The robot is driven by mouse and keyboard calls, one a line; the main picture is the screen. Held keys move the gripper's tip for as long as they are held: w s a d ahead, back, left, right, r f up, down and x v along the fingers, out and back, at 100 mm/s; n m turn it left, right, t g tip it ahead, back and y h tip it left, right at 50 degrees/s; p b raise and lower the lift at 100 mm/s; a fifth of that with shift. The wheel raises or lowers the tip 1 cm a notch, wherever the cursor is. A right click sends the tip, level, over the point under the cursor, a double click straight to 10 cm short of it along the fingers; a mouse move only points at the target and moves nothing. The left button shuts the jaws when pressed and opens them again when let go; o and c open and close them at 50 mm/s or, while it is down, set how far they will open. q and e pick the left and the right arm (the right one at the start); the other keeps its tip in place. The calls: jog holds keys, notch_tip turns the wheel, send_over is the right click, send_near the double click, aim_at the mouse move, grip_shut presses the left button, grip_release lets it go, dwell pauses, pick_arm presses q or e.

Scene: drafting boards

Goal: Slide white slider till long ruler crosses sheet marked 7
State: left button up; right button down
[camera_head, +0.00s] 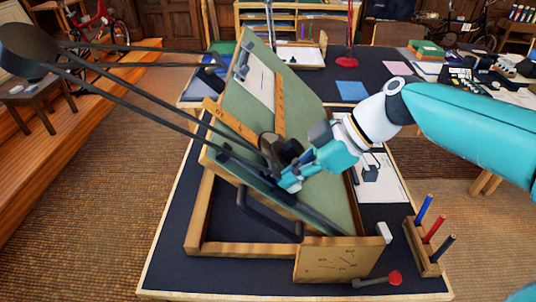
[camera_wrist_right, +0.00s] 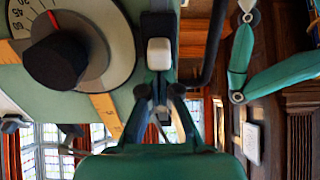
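The white slider (camera_wrist_right: 159,53) shows in the wrist view on a dark mount, just beyond my right fingertips (camera_wrist_right: 160,92). In the head view my right gripper (camera_head: 290,172) is low over the tilted green board (camera_head: 232,101), beside the drafting head, and hides the slider. One wooden ruler (camera_head: 280,107) runs up the board, right of a pale sheet (camera_head: 258,80). Another ruler (camera_head: 230,120) runs to the left. The sheet's mark is not legible. My left gripper is not in view.
The drafting head has a dark knob (camera_wrist_right: 56,60) on a graduated dial. Long dark linkage rods (camera_head: 140,96) cross the board's left side.

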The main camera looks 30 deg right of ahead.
jog(key=shift+s+d+f+b, duration=0.3)
jog(key=shift+d+f+b, duration=0.2)
jog(key=shift+f+b, duration=0.2)
jog(key=shift+s+d+f+b, duration=0.3)
jog(key=shift+d+f+b, duration=0.2)
jog(key=shift+b, duration=0.25)
jog(key=shift+s+d+f, duration=0.1)
jog(key=shift+f, duration=0.05)
jog(key=shift+b, duration=0.3)
jog(key=shift+s+d+f+b, duration=0.15)
jog(key=shift+d+f+b, duration=0.15)
jog(key=shift+f+b, duration=0.25)
jog(key=shift+s+d+f+b, duration=0.4)
jog(key=shift+d+f+b, duration=0.25)
jog(key=shift+b, duration=0.25)
jog(key=shift+s+d+f+b, duration=0.35)
jog(key=shift+d+f+b, duration=0.25)
jog(key=shift+b, duration=0.35)
jog(key=shift+s+d+f+b, duration=0.4)
jog(key=shift+d+f+b, duration=0.25)
jog(key=shift+b, duration=0.25)
jog(key=shift+s+d+f+b, duration=0.35)
jog(key=shift+d+f+b, duration=0.2)
jog(key=shift+f+b, duration=0.35)
jog(key=shift+r, duration=0.25)
jog(key=shift+w+a+r, duration=0.2)
jog(key=shift+a+r, duration=0.15)
jog(key=shift+r, duration=0.1)
